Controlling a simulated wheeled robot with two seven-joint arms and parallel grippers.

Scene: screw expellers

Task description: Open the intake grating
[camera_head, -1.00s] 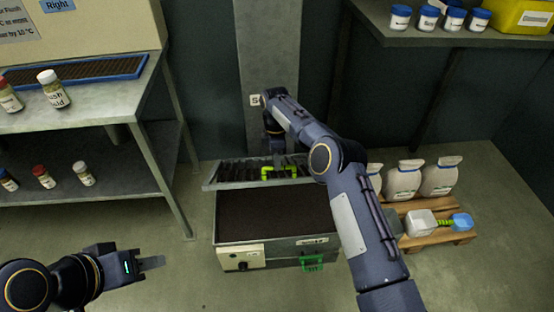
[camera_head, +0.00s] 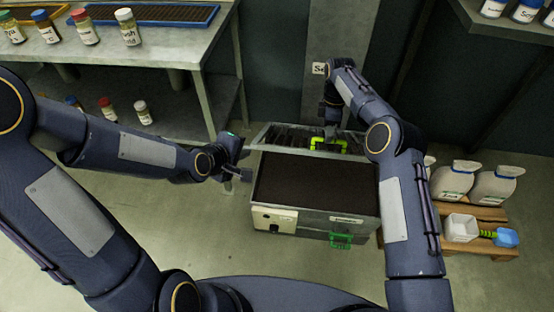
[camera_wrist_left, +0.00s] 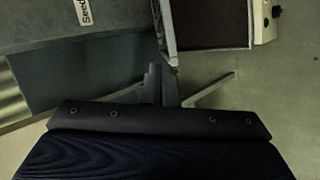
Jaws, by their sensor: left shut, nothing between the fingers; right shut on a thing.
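The intake grating (camera_head: 285,136) is a dark slatted panel in a grey frame. It stands raised and tilted at the back edge of the hopper box (camera_head: 262,180), whose dark-filled top is uncovered. My right gripper (camera_head: 331,139) is shut on the grating's yellow-green handle (camera_head: 315,145); the arm partly hides the grating's right end. My left gripper (camera_head: 238,174) is shut and empty just left of the box, near its back left corner.
A green handle (camera_head: 341,240) and a cream control panel (camera_head: 274,218) are on the box front. A steel table (camera_head: 185,45) with jars stands at the left. The floor in front is clear.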

